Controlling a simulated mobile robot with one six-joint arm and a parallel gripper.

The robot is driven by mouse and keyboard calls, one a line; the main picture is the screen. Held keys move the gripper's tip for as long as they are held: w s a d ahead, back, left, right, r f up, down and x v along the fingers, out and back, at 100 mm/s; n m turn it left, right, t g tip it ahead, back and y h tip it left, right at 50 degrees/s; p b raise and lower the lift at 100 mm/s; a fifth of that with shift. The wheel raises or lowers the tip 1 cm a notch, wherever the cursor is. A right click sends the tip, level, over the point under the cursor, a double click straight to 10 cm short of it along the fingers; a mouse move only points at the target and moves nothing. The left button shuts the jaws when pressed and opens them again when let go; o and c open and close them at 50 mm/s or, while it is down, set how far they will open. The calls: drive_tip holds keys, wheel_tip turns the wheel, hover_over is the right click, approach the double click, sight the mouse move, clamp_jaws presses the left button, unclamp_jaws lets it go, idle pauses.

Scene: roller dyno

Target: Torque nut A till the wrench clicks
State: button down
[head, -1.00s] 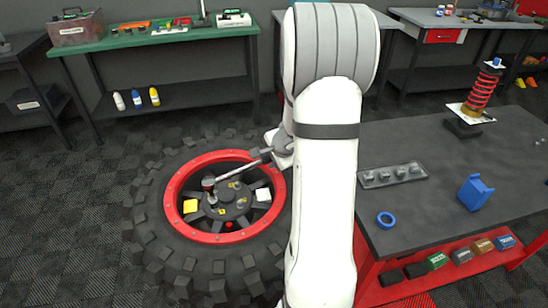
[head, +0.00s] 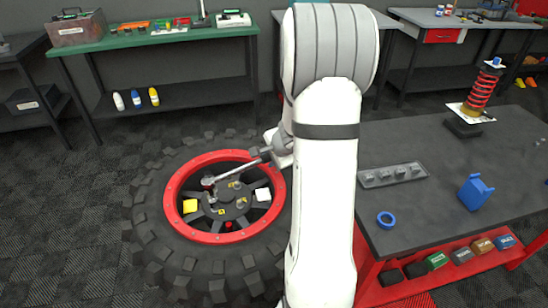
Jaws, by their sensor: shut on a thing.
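My gripper (head: 264,154) is shut on the handle end of the torque wrench (head: 236,169), right of the hub and above the wheel's red rim. The wrench runs left and slightly down, and its head (head: 208,182) sits over a nut on the left side of the hub. That nut is hidden under the head, and its letter cannot be read. The large tyre (head: 160,250) with a red rim (head: 195,234) lies flat on the floor. Its dark hub (head: 228,204) carries small yellow labels, too small to read, and a yellow and a white block lie beside it.
A dark workbench (head: 430,220) stands right of my arm, with a tray of nuts (head: 392,174), a blue ring (head: 386,220), a blue holder (head: 475,192) and a red spring (head: 482,94). A green bench (head: 165,38) stands behind. The floor left of the tyre is clear.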

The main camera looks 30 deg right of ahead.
drive_tip(key=shift+f+b, duration=1)
drive_tip(key=shift+b, duration=0.2)
idle(0.7)
drive_tip(key=shift+s, duration=0.1)
idle(0.4)
drive_tip(key=shift+s+m+h+b, duration=0.3)
drive_tip(key=shift+s+m+b, duration=0.25)
drive_tip(key=shift+s, duration=0.25)
drive_tip(key=shift+s, duration=0.1)
drive_tip(key=shift+s+m+h+b, duration=0.3)
drive_tip(key=shift+s+m+b, duration=0.15)
drive_tip(key=shift+s, duration=0.45)
drive_tip(key=shift+s+a+m+h+b, duration=0.1)
drive_tip(key=shift+s+m+h+b, duration=0.2)
drive_tip(key=shift+s+m, duration=0.35)
drive_tip(key=shift+s, duration=0.15)
drive_tip(key=shift+s, duration=0.1)
idle(0.3)
